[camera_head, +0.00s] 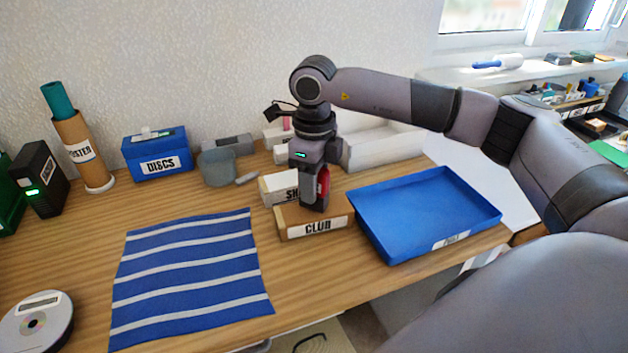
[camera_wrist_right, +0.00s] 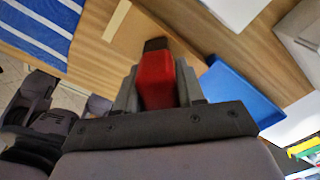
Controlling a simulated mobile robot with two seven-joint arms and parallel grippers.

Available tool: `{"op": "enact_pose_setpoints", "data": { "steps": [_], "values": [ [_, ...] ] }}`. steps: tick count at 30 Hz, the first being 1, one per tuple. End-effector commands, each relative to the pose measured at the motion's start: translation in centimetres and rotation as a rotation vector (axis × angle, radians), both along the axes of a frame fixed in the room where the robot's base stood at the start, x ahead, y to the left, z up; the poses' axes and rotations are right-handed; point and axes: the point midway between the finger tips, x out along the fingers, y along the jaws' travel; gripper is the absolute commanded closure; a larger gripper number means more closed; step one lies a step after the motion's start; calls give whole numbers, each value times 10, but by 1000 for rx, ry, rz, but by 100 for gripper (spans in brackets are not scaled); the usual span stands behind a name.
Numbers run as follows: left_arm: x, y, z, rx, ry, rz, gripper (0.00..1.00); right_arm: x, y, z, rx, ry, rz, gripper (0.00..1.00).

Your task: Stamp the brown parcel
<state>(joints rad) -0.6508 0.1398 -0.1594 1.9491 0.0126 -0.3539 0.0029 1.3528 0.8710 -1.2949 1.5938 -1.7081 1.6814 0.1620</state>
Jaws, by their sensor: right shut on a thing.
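The brown parcel (camera_head: 290,222) is a small box labelled "CLUB" on the wooden table, left of the blue tray. It also shows in the right wrist view (camera_wrist_right: 138,38), with a pale strip across it. My right gripper (camera_head: 314,190) points down over the parcel. It is shut on a red stamp (camera_head: 323,183) with a dark end, which fills the jaws in the right wrist view (camera_wrist_right: 155,80). The stamp's lower end is at the parcel's top; I cannot tell whether it touches. The gripper hides part of the parcel. My left gripper is not in view.
A blue tray (camera_head: 462,230) stands right of the parcel, near the table edge. A white box (camera_head: 278,187) is just behind it. A striped blue cloth (camera_head: 190,282) lies to the left. A blue "DISCS" box (camera_head: 158,165) and poster tube (camera_head: 86,150) stand at the back.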

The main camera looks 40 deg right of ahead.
Motion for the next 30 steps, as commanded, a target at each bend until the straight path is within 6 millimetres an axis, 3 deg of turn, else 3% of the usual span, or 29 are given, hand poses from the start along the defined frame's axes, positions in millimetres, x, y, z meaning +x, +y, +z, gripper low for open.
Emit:
{"op": "enact_pose_setpoints", "data": {
  "steps": [30],
  "values": [
    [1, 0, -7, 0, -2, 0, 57, 0, 0, -10, 1, -1, 0, 81]
  ]
}}
